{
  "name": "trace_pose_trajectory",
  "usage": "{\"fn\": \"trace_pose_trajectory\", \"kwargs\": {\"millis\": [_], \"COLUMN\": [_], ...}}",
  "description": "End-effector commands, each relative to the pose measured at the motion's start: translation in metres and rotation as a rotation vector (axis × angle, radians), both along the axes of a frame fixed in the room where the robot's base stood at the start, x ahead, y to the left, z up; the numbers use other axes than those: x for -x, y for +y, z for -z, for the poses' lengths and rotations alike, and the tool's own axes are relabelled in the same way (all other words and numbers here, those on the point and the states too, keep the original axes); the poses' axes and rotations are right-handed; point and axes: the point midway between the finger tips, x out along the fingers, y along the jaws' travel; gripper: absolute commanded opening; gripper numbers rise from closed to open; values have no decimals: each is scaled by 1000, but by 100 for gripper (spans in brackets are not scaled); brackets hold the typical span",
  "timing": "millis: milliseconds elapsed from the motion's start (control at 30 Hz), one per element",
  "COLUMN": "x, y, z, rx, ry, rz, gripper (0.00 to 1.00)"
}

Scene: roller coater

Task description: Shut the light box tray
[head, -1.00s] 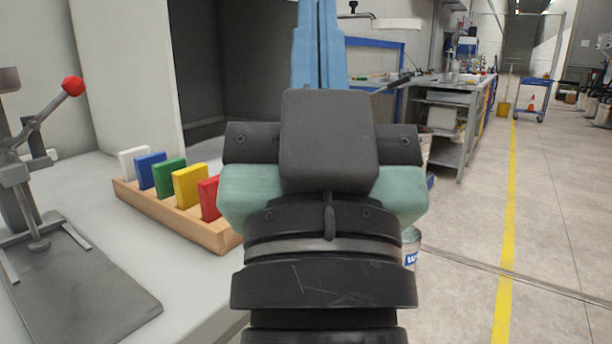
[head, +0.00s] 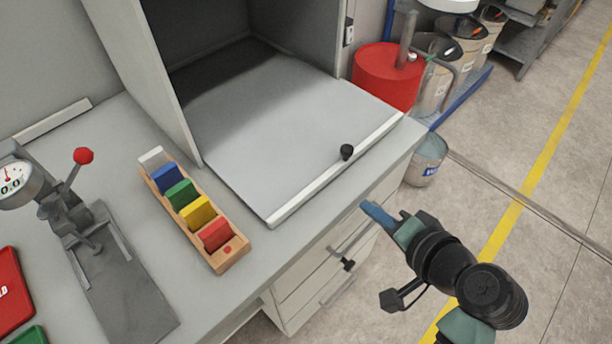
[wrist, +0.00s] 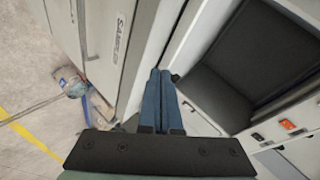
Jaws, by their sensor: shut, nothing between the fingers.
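The light box tray (head: 290,120) is a flat grey sheet, slid out of the dark light box (head: 215,55) over the bench top. It has a white front strip (head: 330,172) and a small black knob (head: 346,152) near that edge. In the head view my gripper (head: 368,208) is off the bench's front edge, in front of the tray and apart from it. Its blue fingers are together and empty, pointing toward the bench. In the wrist view the closed fingers (wrist: 162,75) point up the picture; a dark recess (wrist: 265,50) lies to their right.
A wooden rack (head: 195,215) of coloured blocks stands left of the tray. A lever press (head: 95,240) stands farther left. Drawers (head: 325,265) with handles are under the bench. A red drum (head: 388,75) and a bucket (head: 428,160) stand at the right. Open floor lies right.

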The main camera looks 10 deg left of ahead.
Motion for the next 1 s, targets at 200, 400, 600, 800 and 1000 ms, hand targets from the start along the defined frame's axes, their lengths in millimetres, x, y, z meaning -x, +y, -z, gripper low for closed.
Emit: {"fn": "trace_pose_trajectory", "kwargs": {"millis": [200,400,600,800,1000], "x": [52,74,68,48,26], "y": [7,11,24,53,83], "z": [-17,-17,-7,13,34], "rx": [-208,-294,-306,-304,-303], "ry": [185,247,254,255,254], "rz": [-60,-88,-95,-96,-95], "gripper": [0,0,0,0,0]}}
